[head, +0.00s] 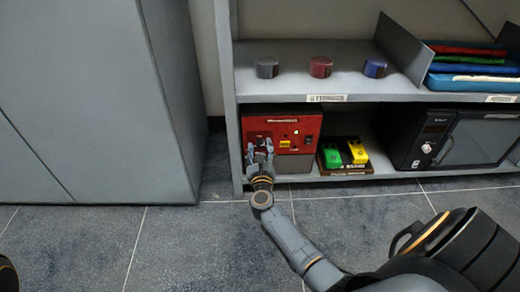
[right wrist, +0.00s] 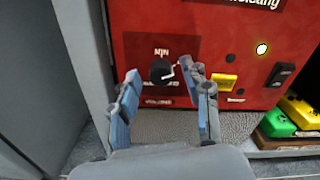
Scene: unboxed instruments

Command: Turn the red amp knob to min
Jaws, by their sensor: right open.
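The red amp (head: 309,128) stands on the lower shelf, and its red front fills much of the right wrist view (right wrist: 215,45). Its black round knob (right wrist: 160,70) sits on a darker panel, with "MIN" printed above it and a partly covered "VOLUME" label below. A white mark shows at the knob's right side; its exact direction is hard to tell. My right gripper (head: 260,150) is open in front of the amp. In the right wrist view its fingers (right wrist: 163,84) stand left and right of the knob, with no clear contact. My left gripper is out of view.
A yellow switch (right wrist: 223,81) and a black rocker switch (right wrist: 280,74) are right of the knob. Green (head: 332,156) and yellow (head: 358,151) pedals stand beside the amp. The shelf's grey side wall (right wrist: 88,50) is close on the left.

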